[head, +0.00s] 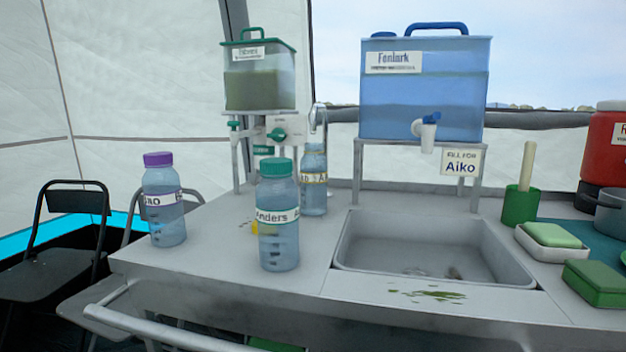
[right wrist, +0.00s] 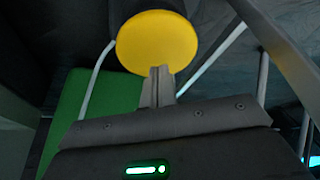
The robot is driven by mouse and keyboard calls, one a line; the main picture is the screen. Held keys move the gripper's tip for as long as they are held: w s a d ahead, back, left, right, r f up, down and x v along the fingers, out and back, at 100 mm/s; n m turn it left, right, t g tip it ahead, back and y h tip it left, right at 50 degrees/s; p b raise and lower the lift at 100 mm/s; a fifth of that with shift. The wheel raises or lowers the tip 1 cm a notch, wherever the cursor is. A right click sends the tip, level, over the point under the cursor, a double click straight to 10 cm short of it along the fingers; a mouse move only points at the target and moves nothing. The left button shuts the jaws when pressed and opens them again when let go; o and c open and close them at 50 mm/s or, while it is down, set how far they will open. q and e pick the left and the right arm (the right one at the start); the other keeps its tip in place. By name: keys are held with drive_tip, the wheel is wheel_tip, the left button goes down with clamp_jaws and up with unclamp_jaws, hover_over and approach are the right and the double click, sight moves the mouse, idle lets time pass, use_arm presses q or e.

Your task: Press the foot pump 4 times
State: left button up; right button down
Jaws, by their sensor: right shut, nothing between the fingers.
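In the right wrist view, a round yellow pad (right wrist: 156,40), which looks like the foot pump's press pad, is at the top middle. My right gripper (right wrist: 161,72) is shut and empty, its fingertips at the pad's lower edge in the picture. I cannot tell whether they touch it. A flat green surface (right wrist: 105,92) lies to the left of the fingers; whether it belongs to the pump is unclear. In the head view, a green piece (head: 275,344) shows below the counter's front edge, mostly hidden. My left gripper is in neither view.
Thin pale legs or rails (right wrist: 212,64) flank the pad. Above, a metal counter (head: 215,250) holds a sink (head: 430,250), several labelled bottles, a blue tank (head: 423,105) and a green-lidded tank (head: 260,85). A bar (head: 165,325) runs along the front; a folding chair (head: 55,270) stands left.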

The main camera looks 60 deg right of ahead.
drive_tip(key=shift+f, duration=0.15)
drive_tip(key=shift+f+b, duration=2)
drive_tip(key=shift+f, duration=0.6)
wheel_tip(320, 180, up, 6)
drive_tip(key=p, duration=0.6)
drive_tip(key=shift+f, duration=0.2)
drive_tip(key=shift+f, duration=0.3)
